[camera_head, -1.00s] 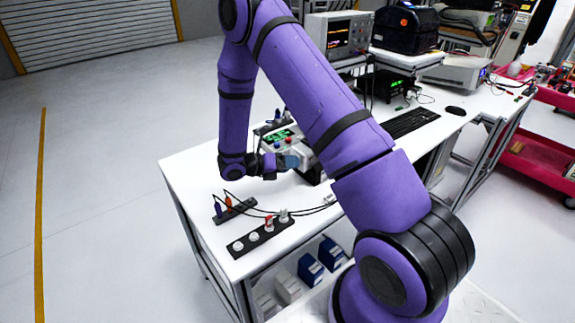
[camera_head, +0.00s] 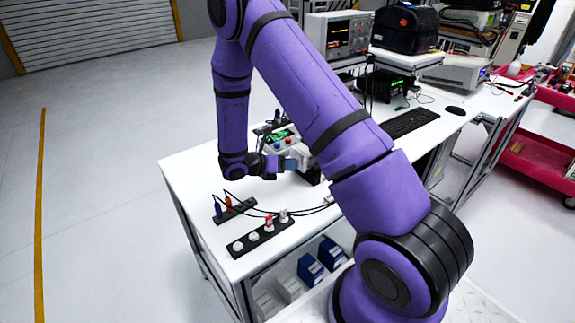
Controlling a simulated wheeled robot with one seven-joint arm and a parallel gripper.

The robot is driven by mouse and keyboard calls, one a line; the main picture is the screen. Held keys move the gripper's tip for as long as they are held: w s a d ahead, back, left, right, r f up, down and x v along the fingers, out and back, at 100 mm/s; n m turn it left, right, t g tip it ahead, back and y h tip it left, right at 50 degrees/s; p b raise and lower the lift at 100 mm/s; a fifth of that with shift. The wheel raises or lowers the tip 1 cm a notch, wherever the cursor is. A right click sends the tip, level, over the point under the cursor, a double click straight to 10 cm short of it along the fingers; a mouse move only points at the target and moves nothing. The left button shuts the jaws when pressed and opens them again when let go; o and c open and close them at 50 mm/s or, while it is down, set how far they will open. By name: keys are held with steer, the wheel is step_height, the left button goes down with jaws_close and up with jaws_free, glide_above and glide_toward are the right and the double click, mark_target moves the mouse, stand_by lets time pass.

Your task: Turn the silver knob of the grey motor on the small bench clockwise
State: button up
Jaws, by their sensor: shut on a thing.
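The small white bench (camera_head: 190,170) stands in front of me. A grey block, seemingly the motor (camera_head: 301,153), shows at its right part, mostly hidden behind my purple arm. My gripper (camera_head: 291,164) lies level at the motor's left side, pointing right. Its jaws are closed at the motor, where the silver knob would be. The knob itself is hidden by the fingers and too small to make out. How far it is turned cannot be seen.
In front lie a black strip with white and red plugs (camera_head: 262,236) and a cable strip (camera_head: 234,210). The bench's left part is clear.

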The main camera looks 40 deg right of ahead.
steer(key=m+t, duration=0.2)
steer(key=m, duration=0.1)
steer(key=shift+m+t, duration=0.3)
steer(key=shift+m, duration=0.1)
steer(key=m+t, duration=0.2)
steer(key=m, duration=0.1)
steer(key=shift+m+t, duration=0.3)
steer(key=shift+t, duration=0.1)
steer(key=m+t, duration=0.2)
steer(key=m, duration=0.1)
steer(key=shift+m, duration=0.4)
steer(key=m+t+h, duration=0.1)
steer(key=m, duration=0.1)
steer(key=m+t, duration=0.1)
steer(key=m, duration=0.1)
steer(key=shift+h, duration=0.4)
steer(key=shift+m, duration=0.4)
steer(key=o, duration=0.9)
steer(key=shift+a, duration=0.1)
steer(key=v, duration=1)
steer(key=shift+s+a, duration=0.2)
steer(key=shift+a, duration=0.1)
